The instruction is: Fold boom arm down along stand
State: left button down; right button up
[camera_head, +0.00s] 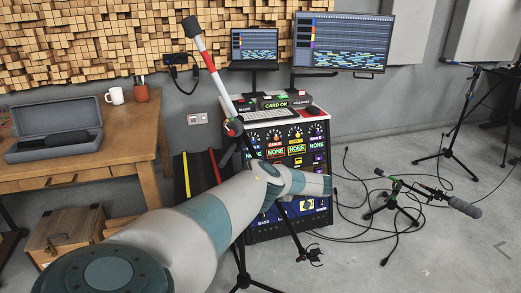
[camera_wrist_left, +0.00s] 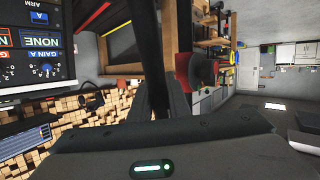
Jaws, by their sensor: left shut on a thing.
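The boom arm (camera_head: 208,62) is a thin pole, white and red on its upper part and black lower down. It slants steeply from upper left to lower right, with a black clip (camera_head: 314,256) at its low end. The stand (camera_head: 240,258) is black, with spread legs on the floor; its middle is hidden behind my left arm. My left gripper (camera_wrist_left: 167,100) is shut on a dark pole, apparently the boom arm, beside a red knob (camera_wrist_left: 208,72). My arm hides this grip in the head view. My right gripper is not in view.
A console rack (camera_head: 293,150) with screens stands close behind the stand. A wooden table (camera_head: 140,130) with a grey case and white mug is at left, a wooden crate (camera_head: 62,237) below. Cables and a low microphone stand (camera_head: 395,202) lie on the floor at right.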

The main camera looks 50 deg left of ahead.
pick_arm(q)
jog(key=c, duration=1.7)
grip_release()
jog(key=shift+s+a+f, duration=0.1)
jog(key=shift+f, duration=0.05)
jog(key=shift+o, duration=0.2)
